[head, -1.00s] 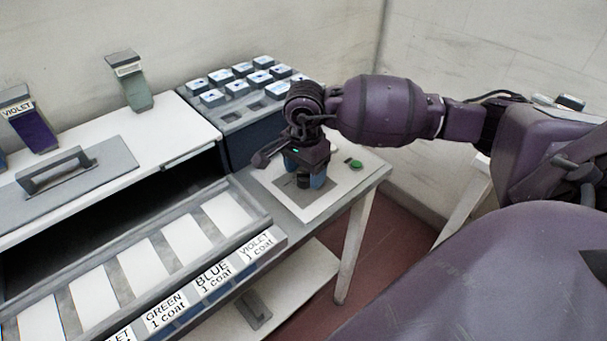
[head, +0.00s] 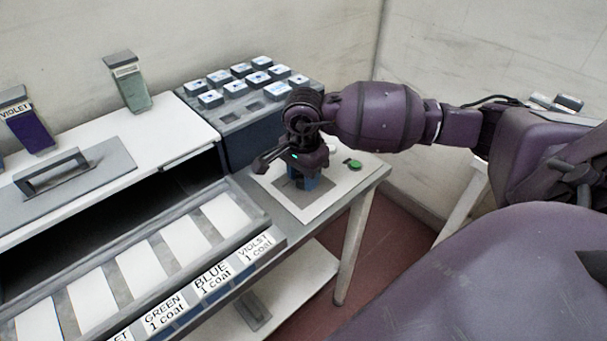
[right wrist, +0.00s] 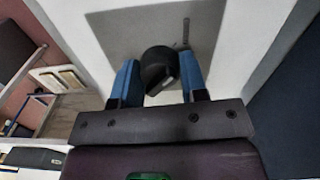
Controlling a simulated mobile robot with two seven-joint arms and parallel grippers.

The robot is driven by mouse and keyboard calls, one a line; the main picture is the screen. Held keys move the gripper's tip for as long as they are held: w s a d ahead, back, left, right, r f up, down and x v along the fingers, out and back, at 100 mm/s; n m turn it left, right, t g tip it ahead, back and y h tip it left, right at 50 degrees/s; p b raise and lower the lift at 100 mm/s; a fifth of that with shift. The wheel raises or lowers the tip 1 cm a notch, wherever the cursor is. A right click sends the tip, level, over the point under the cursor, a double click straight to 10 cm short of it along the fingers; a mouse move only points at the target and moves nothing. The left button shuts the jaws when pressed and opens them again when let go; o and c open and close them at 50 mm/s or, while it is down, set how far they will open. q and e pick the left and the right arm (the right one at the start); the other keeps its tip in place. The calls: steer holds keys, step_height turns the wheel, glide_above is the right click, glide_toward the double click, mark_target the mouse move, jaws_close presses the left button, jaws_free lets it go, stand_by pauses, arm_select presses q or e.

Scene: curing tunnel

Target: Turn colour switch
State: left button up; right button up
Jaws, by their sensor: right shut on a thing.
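The colour switch shows in the right wrist view as a black round knob (right wrist: 157,62) on a grey plate (right wrist: 125,32). The plate is set on a white panel (head: 335,196), which lies on the bench in the head view. My right gripper (head: 303,184) points down over the panel and is shut on the knob. Its blue fingers stand on either side of the knob in the wrist view. In the head view the gripper hides the knob. A small pointer mark (right wrist: 186,31) shows on the plate beside it. My left gripper is not in view.
A green button (head: 352,163) is on the panel close to my gripper. A block with several blue-white capped pots (head: 234,137) stands behind. At left are a tunnel, a tray with labelled strips (head: 222,212), a violet sample (head: 30,128) and a grey-green sample (head: 131,84).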

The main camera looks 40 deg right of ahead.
steer(key=shift+m, duration=0.3)
steer(key=m+p, duration=0.1)
steer(key=m, duration=0.3)
steer(key=shift+r+m, duration=0.15)
steer(key=shift+m, duration=0.15)
steer(key=m+p, duration=0.1)
steer(key=m, duration=0.2)
steer(key=shift+m+p, duration=0.3)
steer(key=shift+m, duration=0.4)
steer(key=o, duration=0.9)
